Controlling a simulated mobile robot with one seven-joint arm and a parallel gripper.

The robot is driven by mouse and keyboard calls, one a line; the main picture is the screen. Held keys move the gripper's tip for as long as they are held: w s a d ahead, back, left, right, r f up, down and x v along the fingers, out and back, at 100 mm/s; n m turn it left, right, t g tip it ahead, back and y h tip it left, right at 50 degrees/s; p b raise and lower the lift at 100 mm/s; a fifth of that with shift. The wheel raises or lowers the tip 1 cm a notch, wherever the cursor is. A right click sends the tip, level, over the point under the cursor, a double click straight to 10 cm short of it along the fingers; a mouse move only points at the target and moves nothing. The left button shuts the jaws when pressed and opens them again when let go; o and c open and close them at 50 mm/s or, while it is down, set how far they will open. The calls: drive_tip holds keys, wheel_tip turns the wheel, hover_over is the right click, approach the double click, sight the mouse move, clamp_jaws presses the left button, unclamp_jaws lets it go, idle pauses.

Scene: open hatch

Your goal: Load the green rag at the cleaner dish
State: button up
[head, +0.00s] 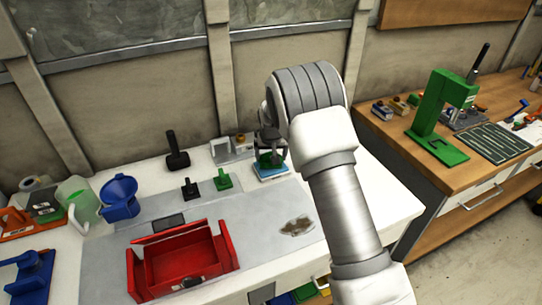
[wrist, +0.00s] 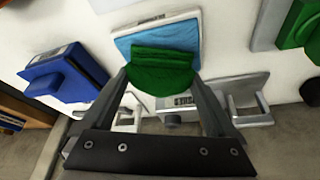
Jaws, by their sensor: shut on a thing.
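My gripper (wrist: 162,75) is shut on the green rag (wrist: 160,80), which hangs folded between the two fingers. The cleaner dish (wrist: 124,46), white-rimmed with a blue surface, lies directly beyond the rag in the wrist view, and the rag overlaps its blue area. I cannot tell whether the rag touches it. In the head view, my gripper (head: 270,141) points down over the dish (head: 270,174) at the back of the white bench, with the green rag (head: 268,158) low between them. The arm hides the area to the right of the dish.
A grey and white device (head: 232,150) stands close left of the dish. Small green (head: 223,182) and black (head: 190,190) handled blocks stand nearer. An open red box (head: 180,260) and a brown stain (head: 297,226) are in front. A green press (head: 440,125) stands on the right-hand bench.

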sight(271, 153)
drive_tip(key=shift+s+f+b, duration=0.1)
drive_tip(key=shift+f+b, duration=0.45)
idle(1.7)
drive_tip(key=shift+r+p, duration=1.6)
drive_tip(key=shift+r, duration=2)
